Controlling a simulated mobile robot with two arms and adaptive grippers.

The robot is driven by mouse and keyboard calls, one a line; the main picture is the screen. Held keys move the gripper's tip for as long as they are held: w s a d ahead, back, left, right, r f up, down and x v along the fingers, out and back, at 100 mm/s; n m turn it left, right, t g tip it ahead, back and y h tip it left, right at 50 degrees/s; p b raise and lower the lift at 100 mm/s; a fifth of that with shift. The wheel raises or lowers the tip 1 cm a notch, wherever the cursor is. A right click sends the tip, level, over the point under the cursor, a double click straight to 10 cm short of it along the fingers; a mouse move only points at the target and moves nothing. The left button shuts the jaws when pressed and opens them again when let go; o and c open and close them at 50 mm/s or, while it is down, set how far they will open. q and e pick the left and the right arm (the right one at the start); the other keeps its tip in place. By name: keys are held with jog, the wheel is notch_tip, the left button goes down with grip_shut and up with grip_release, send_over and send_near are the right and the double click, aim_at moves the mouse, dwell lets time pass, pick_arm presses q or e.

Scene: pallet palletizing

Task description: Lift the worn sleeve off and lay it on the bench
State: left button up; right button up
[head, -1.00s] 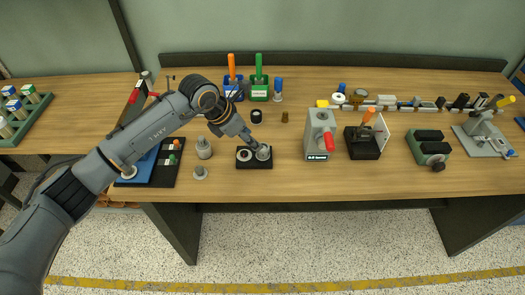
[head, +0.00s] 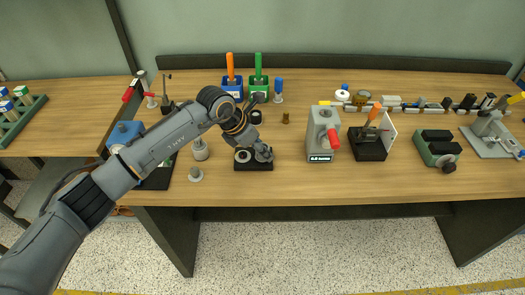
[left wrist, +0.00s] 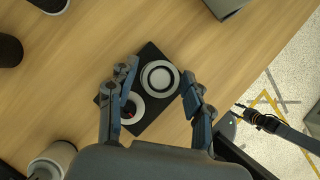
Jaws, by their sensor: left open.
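A small black block (head: 246,168) on the bench (head: 300,185) bears two round parts; it also shows in the left wrist view (left wrist: 150,50). One is a white flat ring (head: 243,156) with a dark centre, also in the wrist view (left wrist: 136,115). The other is a pale grey, sleeve-like round part (left wrist: 160,77) with a raised rim. I cannot tell wear on either. My left gripper (head: 264,155) is over the right end of the block and hides that part in the head view. In the wrist view its open fingers (left wrist: 158,92) stand on either side, apart from it.
Grey stepped cylinders (head: 200,150) stand left of the block. A grey press with a red handle (head: 322,135) stands to the right. Blue and green holders (head: 258,88) and a black ring (head: 256,117) are behind. Bare bench lies between block and press.

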pick_arm(q)
jog(key=c, duration=1)
jog(key=shift+r, duration=0.25)
jog(key=shift+r+p, duration=1.4)
jog(key=shift+r, duration=1.75)
